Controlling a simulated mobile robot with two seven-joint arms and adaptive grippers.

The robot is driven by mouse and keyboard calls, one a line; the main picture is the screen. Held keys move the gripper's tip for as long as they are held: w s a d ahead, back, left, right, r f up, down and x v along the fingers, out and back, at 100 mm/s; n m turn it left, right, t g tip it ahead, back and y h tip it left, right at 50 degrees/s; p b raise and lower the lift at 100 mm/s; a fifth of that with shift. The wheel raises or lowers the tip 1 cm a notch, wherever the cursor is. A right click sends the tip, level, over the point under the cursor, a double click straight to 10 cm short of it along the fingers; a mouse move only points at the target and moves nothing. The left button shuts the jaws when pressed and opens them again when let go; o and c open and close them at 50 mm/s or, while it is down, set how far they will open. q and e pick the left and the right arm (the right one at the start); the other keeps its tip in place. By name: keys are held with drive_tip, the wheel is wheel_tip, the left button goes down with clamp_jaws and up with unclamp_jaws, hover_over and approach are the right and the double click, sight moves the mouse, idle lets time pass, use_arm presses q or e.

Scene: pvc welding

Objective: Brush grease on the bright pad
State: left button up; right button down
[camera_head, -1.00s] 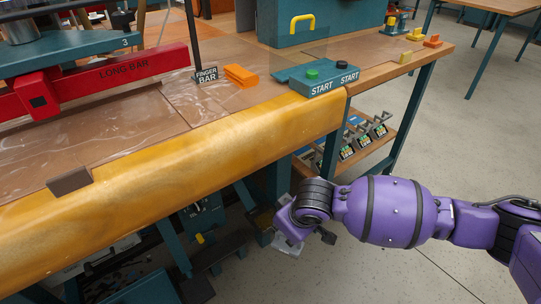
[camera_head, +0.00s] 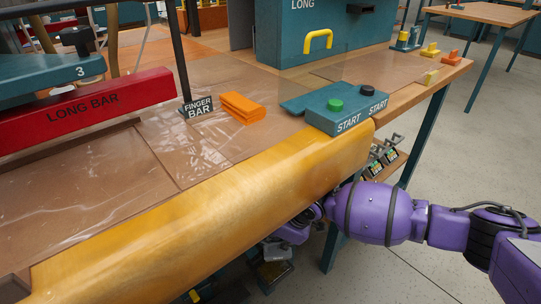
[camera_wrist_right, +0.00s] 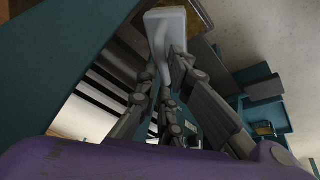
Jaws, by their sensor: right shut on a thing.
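My right gripper (camera_wrist_right: 165,100) is shut on a pale grey-white tool with a broad flat head and a narrow neck, perhaps the brush (camera_wrist_right: 168,30). In the head view the right gripper is low, beyond the yellow rounded front edge and below the bench top, partly hidden by that edge. The pale tool head (camera_head: 278,251) shows there too. No grease can be made out. I cannot tell which thing is the bright pad. My left gripper is not in view.
The bench has a thick yellow rounded front edge (camera_head: 215,215). On it stand a START button box (camera_head: 338,110), orange blocks (camera_head: 242,107), a FINGER BAR stand (camera_head: 198,108) and a red LONG BAR (camera_head: 85,105). Open floor (camera_head: 465,130) lies to the right.

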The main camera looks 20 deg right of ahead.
sight(276, 250)
drive_tip(key=shift+f+b, duration=0.2)
drive_tip(key=shift+b, duration=0.1)
drive_tip(key=shift+f+b, duration=0.3)
drive_tip(key=shift+f, duration=0.05)
wheel_tip(276, 250, down, 4)
drive_tip(key=b, duration=0.3)
drive_tip(key=shift+r, duration=0.15)
drive_tip(key=shift+f+b, duration=0.4)
drive_tip(key=shift+b, duration=0.05)
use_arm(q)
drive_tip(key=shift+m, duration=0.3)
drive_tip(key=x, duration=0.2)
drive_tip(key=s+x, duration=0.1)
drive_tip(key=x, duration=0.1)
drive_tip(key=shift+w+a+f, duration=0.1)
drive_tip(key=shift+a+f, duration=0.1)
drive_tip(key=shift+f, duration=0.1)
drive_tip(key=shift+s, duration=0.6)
use_arm(e)
drive_tip(key=shift+f, duration=0.1)
